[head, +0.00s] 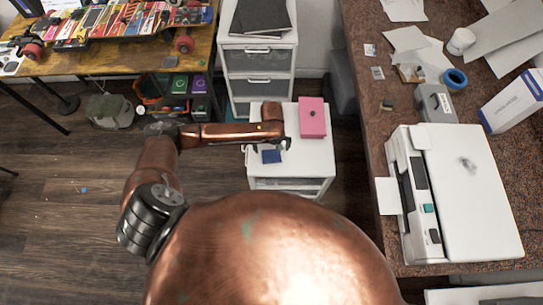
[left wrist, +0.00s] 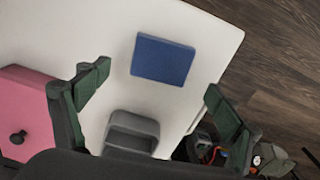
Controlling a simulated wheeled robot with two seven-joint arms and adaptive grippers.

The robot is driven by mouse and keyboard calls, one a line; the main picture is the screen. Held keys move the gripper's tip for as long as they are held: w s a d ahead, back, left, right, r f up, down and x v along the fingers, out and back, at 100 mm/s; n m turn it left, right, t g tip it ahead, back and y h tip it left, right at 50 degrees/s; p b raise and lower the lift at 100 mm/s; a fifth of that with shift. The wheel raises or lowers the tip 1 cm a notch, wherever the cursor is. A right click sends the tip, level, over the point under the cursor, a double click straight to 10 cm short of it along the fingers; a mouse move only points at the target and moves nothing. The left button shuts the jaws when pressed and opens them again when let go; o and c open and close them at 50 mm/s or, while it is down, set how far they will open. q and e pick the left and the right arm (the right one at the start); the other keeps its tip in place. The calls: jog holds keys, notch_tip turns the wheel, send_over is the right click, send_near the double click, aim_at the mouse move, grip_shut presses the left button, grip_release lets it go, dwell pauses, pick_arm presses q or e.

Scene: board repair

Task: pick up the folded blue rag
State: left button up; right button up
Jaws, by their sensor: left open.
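The folded blue rag (head: 271,156) lies flat on top of the low white drawer cabinet (head: 310,160). In the left wrist view the rag (left wrist: 163,59) is a blue square near the cabinet's edge, beyond my fingertips. My left gripper (head: 267,146) is above the cabinet, close to the rag, and partly hides the area beside it. In the left wrist view my left gripper (left wrist: 152,88) has its two dark green fingers spread wide, with nothing between them touching. My right gripper does not show.
A pink box (head: 312,118) with a dark knob stands on the cabinet beside the rag. A grey block-like object (left wrist: 131,133) sits near the gripper. A taller white drawer unit (head: 257,60) stands behind. A brown counter (head: 365,110) with a printer (head: 470,190) is at right.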

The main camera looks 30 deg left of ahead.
aim_at(272, 155)
pick_arm(q)
jog(key=f+b, duration=0.1)
jog(key=f, duration=0.4)
jog(key=shift+s, duration=0.2)
jog(key=shift+r, duration=0.1)
jog(key=shift+c, duration=0.7)
jog(key=c, duration=0.9)
jog(key=shift+r, duration=0.6)
notch_tip(272, 155, up, 2)
jog(key=shift+s+d+r+p, duration=0.15)
jog(key=shift+r+p, duration=0.1)
jog(key=shift+p, duration=0.3)
jog(key=s+d+r+p, duration=0.1)
jog(key=s+d+r, duration=0.1)
jog(key=s+r, duration=0.1)
jog(key=s+d+r+p, duration=0.1)
jog(key=s+d+r, duration=0.1)
jog(key=s, duration=0.3)
jog(key=s+d+r+p, duration=0.1)
jog(key=s+d+r, duration=0.2)
jog(key=r, duration=0.1)
jog(key=shift+s+r, duration=0.15)
jog(key=shift+s, duration=0.25)
